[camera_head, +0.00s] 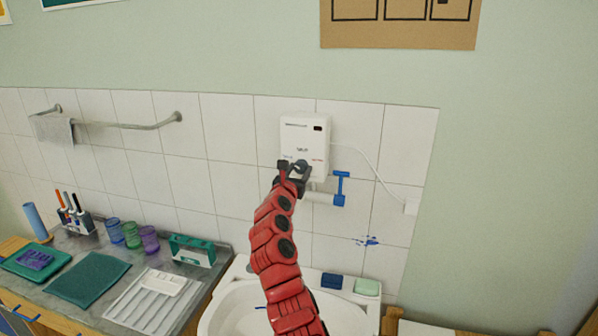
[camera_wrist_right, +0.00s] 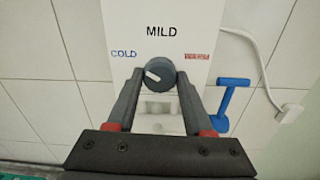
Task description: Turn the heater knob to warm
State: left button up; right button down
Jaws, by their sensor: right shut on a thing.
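The white heater (camera_head: 304,135) hangs on the tiled wall above the sink. In the right wrist view its front panel (camera_wrist_right: 190,15) reads COLD at left, MILD at top, and a red label at right too small to read surely. The dark round knob (camera_wrist_right: 160,72) sits below these labels. Its white mark points to the upper left, toward COLD. My right gripper (camera_wrist_right: 158,78) is shut on the knob, one finger at each side. In the head view my right gripper (camera_head: 293,171) is at the heater's lower front and partly hides the knob. My left gripper is out of view.
A blue-handled tap (camera_head: 340,187) is right of and below the heater, with a white cable (camera_head: 375,170) beyond it. The sink (camera_head: 350,312) is below. A counter at left holds cups, trays and a brush holder (camera_head: 76,222).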

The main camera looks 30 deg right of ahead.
jog(key=shift+m, duration=0.4)
jog(key=m+b, duration=0.2)
jog(key=m, duration=0.2)
jog(key=shift+m+b, duration=0.35)
jog(key=shift+m, duration=0.05)
jog(key=m+b, duration=0.4)
jog(key=m, duration=0.1)
jog(key=shift+f, duration=0.15)
jog(key=m+b, duration=0.8)
jog(key=shift+f+m, duration=0.1)
jog(key=shift+m, duration=0.2)
jog(key=m+b, duration=0.3)
jog(key=shift+m+b, duration=0.3)
jog(key=shift+r+m+b, duration=0.2)
jog(key=shift+m+b, duration=0.15)
jog(key=shift+m, duration=0.25)
jog(key=shift+r, duration=0.1)
